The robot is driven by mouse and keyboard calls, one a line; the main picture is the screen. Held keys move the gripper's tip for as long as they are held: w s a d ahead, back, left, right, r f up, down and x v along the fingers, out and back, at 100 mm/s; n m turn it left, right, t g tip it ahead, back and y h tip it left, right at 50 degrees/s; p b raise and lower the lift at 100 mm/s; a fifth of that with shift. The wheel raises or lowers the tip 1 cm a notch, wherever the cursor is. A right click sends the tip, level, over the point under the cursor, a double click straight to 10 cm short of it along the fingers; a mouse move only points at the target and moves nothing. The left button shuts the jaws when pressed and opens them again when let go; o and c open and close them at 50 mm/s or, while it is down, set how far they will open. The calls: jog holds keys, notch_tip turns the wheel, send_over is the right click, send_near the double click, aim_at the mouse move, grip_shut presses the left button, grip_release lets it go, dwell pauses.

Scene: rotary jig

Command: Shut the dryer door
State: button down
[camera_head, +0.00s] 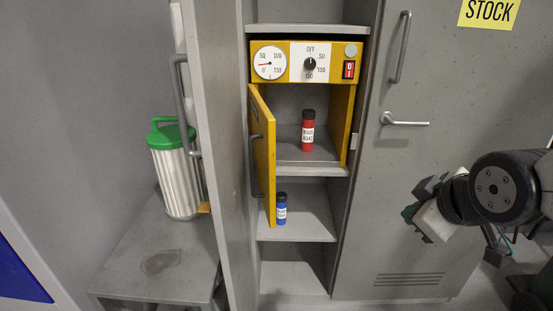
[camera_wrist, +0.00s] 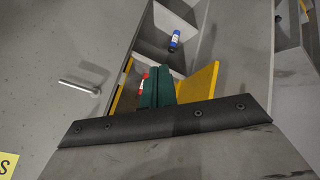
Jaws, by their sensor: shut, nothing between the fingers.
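The dryer (camera_head: 309,62) is a yellow box with a dial, a knob and a red switch, set in a grey locker. Its yellow door (camera_head: 262,160) stands open, hinged at the left and swung outward, with a dark handle on its outer face. A red bottle (camera_head: 308,131) stands upright inside. My gripper (camera_head: 414,222) is to the right of the dryer, in front of the closed locker door, apart from the yellow door. In the wrist view its green fingers (camera_wrist: 158,88) are together and empty, partly hiding the red bottle (camera_wrist: 144,82). The yellow door (camera_wrist: 202,80) shows right of them.
A blue bottle (camera_head: 281,208) stands on the shelf below the dryer, beside the door's lower edge. The left locker door (camera_head: 218,130) is open. A ribbed can with a green lid (camera_head: 174,170) stands on a grey stand at left. The right locker door (camera_head: 400,60) is closed.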

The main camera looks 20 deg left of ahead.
jog(key=w+a+n+t+y, duration=0.25)
jog(key=a+n, duration=0.35)
jog(key=a, duration=0.5)
jog(key=n+t+y, duration=0.2)
jog(key=n+y, duration=0.6)
jog(key=n, duration=0.2)
send_near(268, 160)
jog(key=s+a+r, duration=0.2)
jog(key=s+a, duration=0.1)
jog(key=s, duration=0.1)
jog(key=shift+w+a+f, duration=0.1)
jog(key=shift+w+a, duration=0.55)
jog(key=shift+w, duration=0.7)
jog(key=shift+w+a+r, duration=0.1)
jog(key=shift+w+a, duration=0.5)
jog(key=shift+w, duration=0.75)
jog(key=shift+w+a+f, duration=0.1)
jog(key=shift+w+a, duration=0.55)
jog(key=shift+w, duration=0.7)
jog(key=shift+d, duration=0.1)
